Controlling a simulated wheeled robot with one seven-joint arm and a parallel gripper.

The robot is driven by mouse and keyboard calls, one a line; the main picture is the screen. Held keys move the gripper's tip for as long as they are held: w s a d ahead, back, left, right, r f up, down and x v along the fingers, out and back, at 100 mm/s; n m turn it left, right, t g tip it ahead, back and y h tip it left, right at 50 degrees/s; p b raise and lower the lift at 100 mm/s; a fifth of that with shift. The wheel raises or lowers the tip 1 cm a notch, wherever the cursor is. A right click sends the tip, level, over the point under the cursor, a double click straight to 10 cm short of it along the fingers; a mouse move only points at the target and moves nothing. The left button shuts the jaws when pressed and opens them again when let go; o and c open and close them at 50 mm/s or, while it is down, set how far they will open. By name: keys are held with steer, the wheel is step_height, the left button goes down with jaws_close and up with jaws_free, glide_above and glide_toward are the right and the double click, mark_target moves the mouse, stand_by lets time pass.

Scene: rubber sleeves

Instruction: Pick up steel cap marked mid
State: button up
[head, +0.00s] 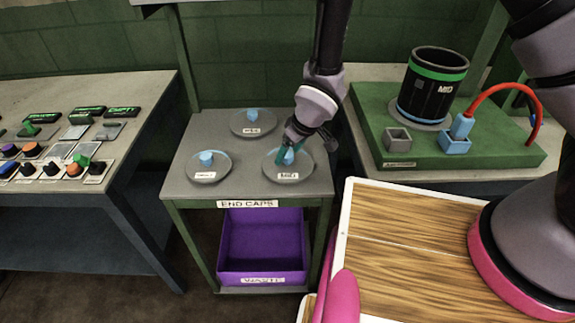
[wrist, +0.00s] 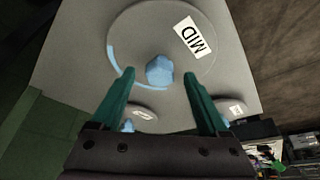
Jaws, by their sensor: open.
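The steel cap marked MID (head: 289,176) is a grey disc with a light blue knob, lying at the front right of the END CAPS table. It also shows in the wrist view (wrist: 142,28), with its blue knob (wrist: 160,70) and white MID label. My gripper (head: 288,158) is at the knob in the head view and partly hides it. In the wrist view my gripper (wrist: 160,75) is open, with one green finger on each side of the knob and a visible gap to each.
Two similar caps lie on the same table (head: 238,165), one at the front left (head: 208,168) and one at the back (head: 253,123). A purple bin (head: 262,267) sits below. A green board (head: 470,155) with a black MID cylinder (head: 432,88) stands right; a control bench (head: 60,150) stands left.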

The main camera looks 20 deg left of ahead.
steer(key=shift+x, duration=0.85)
jaws_close()
